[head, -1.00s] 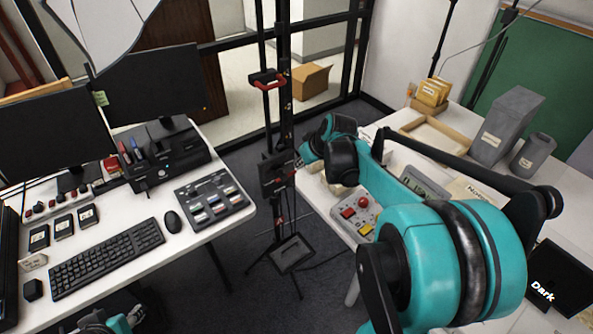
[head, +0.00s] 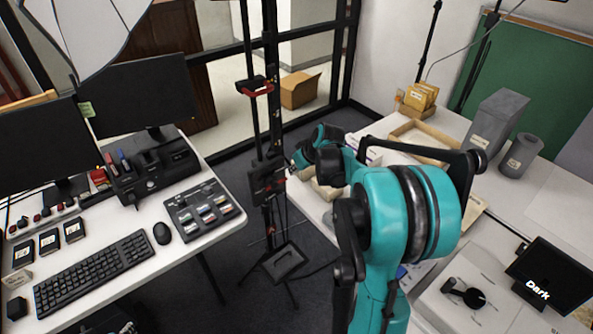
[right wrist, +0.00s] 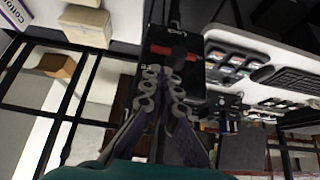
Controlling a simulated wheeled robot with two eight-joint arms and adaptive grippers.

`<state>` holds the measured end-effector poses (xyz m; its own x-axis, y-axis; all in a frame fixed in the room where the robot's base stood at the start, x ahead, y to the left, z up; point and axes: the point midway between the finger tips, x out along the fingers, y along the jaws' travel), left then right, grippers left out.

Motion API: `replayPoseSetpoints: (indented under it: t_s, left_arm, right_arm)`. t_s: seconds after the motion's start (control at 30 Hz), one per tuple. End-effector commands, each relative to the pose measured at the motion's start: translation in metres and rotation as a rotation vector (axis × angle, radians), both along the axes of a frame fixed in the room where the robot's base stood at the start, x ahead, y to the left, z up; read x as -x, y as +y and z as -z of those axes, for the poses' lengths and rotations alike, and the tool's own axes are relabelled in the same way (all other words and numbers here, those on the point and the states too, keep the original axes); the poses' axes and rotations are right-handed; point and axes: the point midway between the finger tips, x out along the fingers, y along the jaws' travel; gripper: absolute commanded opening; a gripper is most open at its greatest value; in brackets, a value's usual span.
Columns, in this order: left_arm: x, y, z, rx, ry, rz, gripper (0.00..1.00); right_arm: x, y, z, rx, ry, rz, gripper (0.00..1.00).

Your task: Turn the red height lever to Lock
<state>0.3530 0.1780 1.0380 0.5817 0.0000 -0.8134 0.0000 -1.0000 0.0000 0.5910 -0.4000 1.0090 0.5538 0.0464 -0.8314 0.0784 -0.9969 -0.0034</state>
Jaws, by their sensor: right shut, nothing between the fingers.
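The red height lever (right wrist: 175,52) shows in the right wrist view as a short red bar lying crosswise on a black housing, with small pale lettering above it. In the head view the black housing (head: 267,180) sits on the upright stand, and the lever is too small and covered to make out clearly. My right gripper (right wrist: 161,76) is shut and empty, its fingertips just below the red bar in the wrist view. I cannot tell whether they touch it. In the head view the right gripper (head: 293,168) is at the right side of the housing. My left gripper is not in view.
A red-ended bracket (head: 257,88) sits higher on the stand. The left desk holds a keyboard (head: 95,273), a mouse (head: 162,233) and a panel (head: 203,210). The right table has a wooden tray (head: 425,138) and a dark screen (head: 553,275). Floor between them is mostly clear.

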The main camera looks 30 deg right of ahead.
Motion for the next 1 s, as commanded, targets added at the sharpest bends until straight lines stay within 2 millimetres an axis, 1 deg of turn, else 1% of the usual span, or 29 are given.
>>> replayPoseSetpoints:
  t_s: [0.03,0.1,0.3,0.4,0.6,1.0]
  left_arm:
    - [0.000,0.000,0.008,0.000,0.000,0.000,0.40]
    - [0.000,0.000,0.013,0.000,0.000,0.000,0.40]
    - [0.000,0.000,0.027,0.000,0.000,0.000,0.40]
    - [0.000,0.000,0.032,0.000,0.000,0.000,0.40]
    - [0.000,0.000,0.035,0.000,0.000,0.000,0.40]
    - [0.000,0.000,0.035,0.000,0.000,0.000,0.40]
  right_arm:
    - [-0.007,0.001,0.014,0.000,0.000,-0.002,0.00]
    - [-0.016,0.002,0.027,0.000,0.001,-0.001,0.00]
    - [-0.037,0.004,0.058,-0.001,0.000,-0.001,0.00]
    - [-0.044,0.004,0.068,-0.001,0.000,-0.001,0.00]
    - [-0.051,0.004,0.076,0.000,0.000,0.000,0.00]
    - [-0.051,0.004,0.077,-0.003,0.000,0.001,0.00]
